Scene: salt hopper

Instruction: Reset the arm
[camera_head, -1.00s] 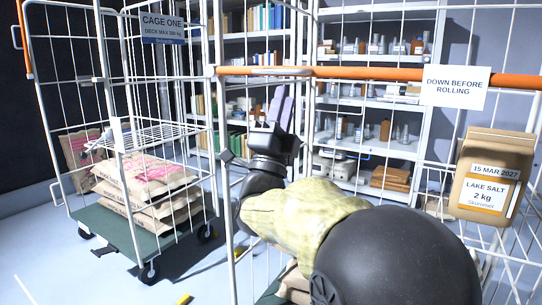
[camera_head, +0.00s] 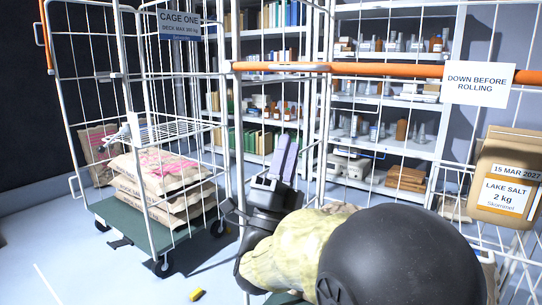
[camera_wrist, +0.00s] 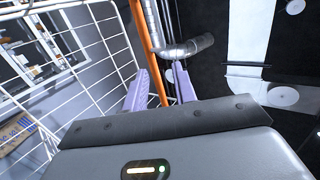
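My gripper (camera_head: 284,148) is in the middle of the head view, with its pale lilac fingers pointing up. In the wrist view the two fingers (camera_wrist: 160,84) stand apart with nothing held between them; an orange rail shows behind the gap. My dark and mottled yellowish arm links fill the lower middle of the head view. The gripper appears just below the orange rail (camera_head: 400,70) of the near wire cage; its exact distance from the mesh cannot be told.
Cage One (camera_head: 128,212) stands at left with stacked sacks (camera_head: 165,190) on its green deck. A lake salt bag (camera_head: 506,180) is at the right by the near cage. Shelves (camera_head: 385,148) with bottles and boxes stand behind. A yellow object (camera_head: 196,294) lies on the floor.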

